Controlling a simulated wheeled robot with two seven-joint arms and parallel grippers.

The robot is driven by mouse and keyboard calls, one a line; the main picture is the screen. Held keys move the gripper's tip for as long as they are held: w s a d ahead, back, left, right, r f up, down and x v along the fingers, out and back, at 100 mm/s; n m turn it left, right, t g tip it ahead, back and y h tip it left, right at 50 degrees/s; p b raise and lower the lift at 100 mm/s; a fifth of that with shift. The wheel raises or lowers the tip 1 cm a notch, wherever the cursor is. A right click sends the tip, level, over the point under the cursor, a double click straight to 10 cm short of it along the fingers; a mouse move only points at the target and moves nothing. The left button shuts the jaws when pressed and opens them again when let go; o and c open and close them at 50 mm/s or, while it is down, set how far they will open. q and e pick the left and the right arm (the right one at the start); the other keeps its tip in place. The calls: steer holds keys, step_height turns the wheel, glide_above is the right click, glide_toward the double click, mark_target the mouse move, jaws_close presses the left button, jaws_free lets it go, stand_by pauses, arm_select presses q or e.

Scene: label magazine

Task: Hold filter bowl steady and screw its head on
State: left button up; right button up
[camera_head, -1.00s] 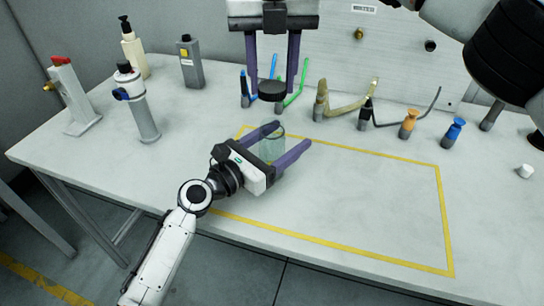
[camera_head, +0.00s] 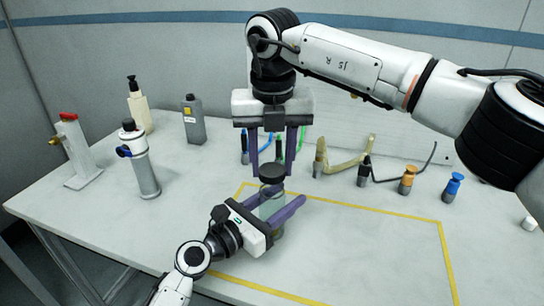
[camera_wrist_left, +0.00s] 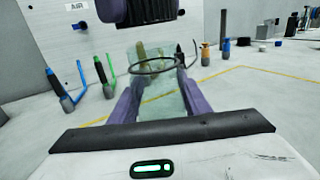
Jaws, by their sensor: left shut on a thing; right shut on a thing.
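The filter bowl (camera_head: 271,207) is a clear, greenish cup standing upright inside the yellow outline on the table. It also shows in the left wrist view (camera_wrist_left: 160,98), with a dark ring at its rim. My left gripper (camera_head: 284,213) is shut on the bowl from the sides, low over the table. The filter head (camera_head: 272,173) is a round black cap directly above the bowl. My right gripper (camera_head: 273,165) points down and is shut on the head. In the left wrist view, the head's dark underside (camera_wrist_left: 140,12) shows above the rim with a small gap.
A pump bottle (camera_head: 139,108), a grey bottle (camera_head: 194,121), a grey cylinder with a blue fitting (camera_head: 141,168) and a red-topped stand (camera_head: 75,150) are at left. Blue, green, orange and other small tools line the back. The yellow-outlined area (camera_head: 360,208) is clear at right.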

mark_target(270, 169)
stand_by(0.5)
steer(key=shift+f, duration=0.9)
steer(key=shift+f, duration=0.55)
steer(key=m, duration=0.5)
steer(key=shift+a+h, duration=0.1)
steer(key=shift+h, duration=0.2)
steer(key=m, duration=0.5)
steer(key=m+g, duration=0.1)
steer(key=m, duration=0.4)
steer(key=shift+w+a+h, duration=0.1)
steer(key=shift+h, duration=0.3)
steer(key=m, duration=0.4)
steer(key=shift+m, duration=0.3)
